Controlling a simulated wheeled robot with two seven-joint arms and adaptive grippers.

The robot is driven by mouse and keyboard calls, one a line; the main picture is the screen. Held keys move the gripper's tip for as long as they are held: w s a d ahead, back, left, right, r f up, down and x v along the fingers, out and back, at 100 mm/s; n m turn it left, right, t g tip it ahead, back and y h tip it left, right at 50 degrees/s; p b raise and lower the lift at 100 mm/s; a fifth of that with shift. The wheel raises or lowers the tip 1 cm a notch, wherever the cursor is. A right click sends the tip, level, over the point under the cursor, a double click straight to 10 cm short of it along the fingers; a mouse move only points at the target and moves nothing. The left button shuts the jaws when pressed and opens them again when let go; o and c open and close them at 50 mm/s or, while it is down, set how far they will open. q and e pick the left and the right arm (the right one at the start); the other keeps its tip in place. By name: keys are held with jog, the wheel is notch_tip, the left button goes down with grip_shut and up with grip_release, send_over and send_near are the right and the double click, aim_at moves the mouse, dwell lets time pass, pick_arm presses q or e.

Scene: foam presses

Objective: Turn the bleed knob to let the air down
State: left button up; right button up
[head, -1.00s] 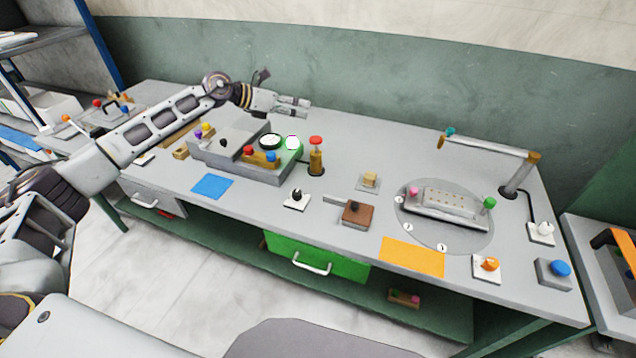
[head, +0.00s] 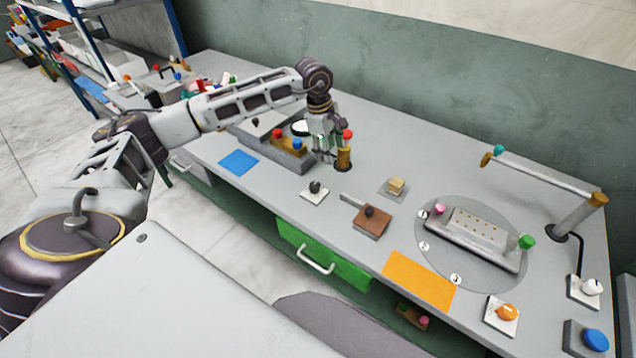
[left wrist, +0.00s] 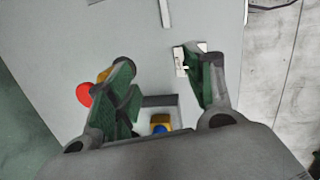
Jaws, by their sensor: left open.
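My left gripper (head: 326,156) points down, open and empty, beside the brass post with a red top (head: 344,150). In the left wrist view its fingers (left wrist: 165,78) are spread; the red top (left wrist: 85,93) shows beside the left finger. A black knob on a white plate (head: 315,190) sits nearer the table's front edge, apart from the gripper. In the left wrist view that plate (left wrist: 180,62) is partly hidden by the right finger. An orange knob (head: 507,312) and a white knob (head: 591,287) are at the right. I cannot tell which is the bleed knob. My right gripper is out of view.
A blue mat (head: 238,162) lies at left.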

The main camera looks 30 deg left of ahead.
aim_at(314, 184)
pick_arm(q)
jog(key=shift+s+a+f+m+g+y, duration=0.15)
jog(key=shift+s+a+m+g+y, duration=0.3)
jog(key=shift+s+a+m, duration=0.4)
jog(key=shift+s+a+f+m+g+y, duration=0.1)
jog(key=shift+s+a+m+g+y, duration=0.3)
jog(key=shift+s+a+m, duration=0.4)
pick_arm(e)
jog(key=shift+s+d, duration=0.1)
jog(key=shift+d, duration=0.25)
pick_arm(q)
jog(key=shift+f, duration=0.15)
notch_tip(314, 184, down, 12)
jog(key=shift+r+p, duration=0.25)
jog(key=shift+p, duration=0.8)
jog(key=shift+f, duration=1)
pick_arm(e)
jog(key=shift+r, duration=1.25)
